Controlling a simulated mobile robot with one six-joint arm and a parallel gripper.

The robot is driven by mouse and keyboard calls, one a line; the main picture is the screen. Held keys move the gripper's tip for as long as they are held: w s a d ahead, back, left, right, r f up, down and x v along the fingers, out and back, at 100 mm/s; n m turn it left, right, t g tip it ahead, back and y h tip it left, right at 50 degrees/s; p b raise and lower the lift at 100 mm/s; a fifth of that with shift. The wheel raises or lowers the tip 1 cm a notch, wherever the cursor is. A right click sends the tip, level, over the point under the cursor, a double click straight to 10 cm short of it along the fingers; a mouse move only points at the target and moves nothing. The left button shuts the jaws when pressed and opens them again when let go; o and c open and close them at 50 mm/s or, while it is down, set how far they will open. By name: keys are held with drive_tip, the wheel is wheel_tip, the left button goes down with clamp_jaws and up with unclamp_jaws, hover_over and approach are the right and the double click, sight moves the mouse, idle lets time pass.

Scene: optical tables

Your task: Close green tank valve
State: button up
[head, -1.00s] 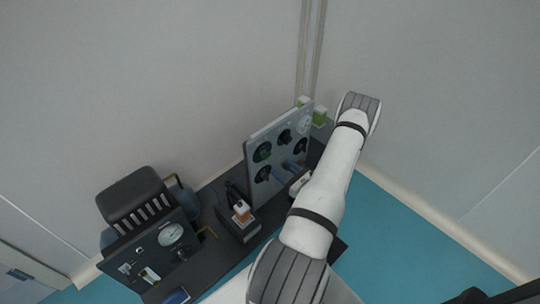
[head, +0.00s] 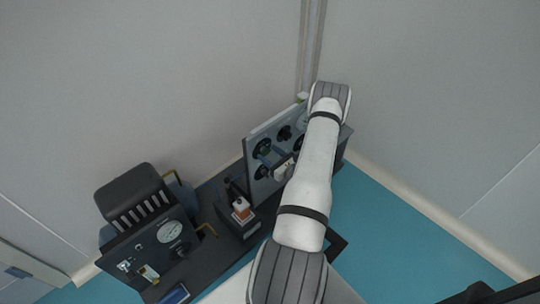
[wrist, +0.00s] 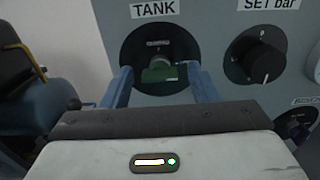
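The green tank valve (wrist: 160,73) is a small green handle in a round black recess under a TANK label on a grey panel. In the wrist view, my gripper (wrist: 160,80) is open, with one blue finger on each side of the green handle. A small gap shows on both sides, and nothing is held.
A black SET bar knob (wrist: 265,63) is to the right of the valve, with another dark knob below it. A box with a gauge (head: 170,232) and a small orange-and-white item (head: 241,208) stand to the left on the dark table.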

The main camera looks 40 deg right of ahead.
drive_tip(key=c, duration=0.8)
drive_tip(key=shift+c, duration=0.2)
drive_tip(key=shift+n, duration=0.4)
drive_tip(key=shift+a+f+n+b, duration=0.15)
drive_tip(key=shift+n+b, duration=2.4)
drive_tip(key=shift+n, duration=1.7)
drive_tip(key=shift+a+f+n+b, duration=0.1)
drive_tip(key=shift+n+b, duration=2.4)
drive_tip(key=shift+n, duration=1.75)
drive_tip(key=o, duration=1)
drive_tip(key=shift+s+r, duration=0.1)
drive_tip(key=shift+s, duration=0.05)
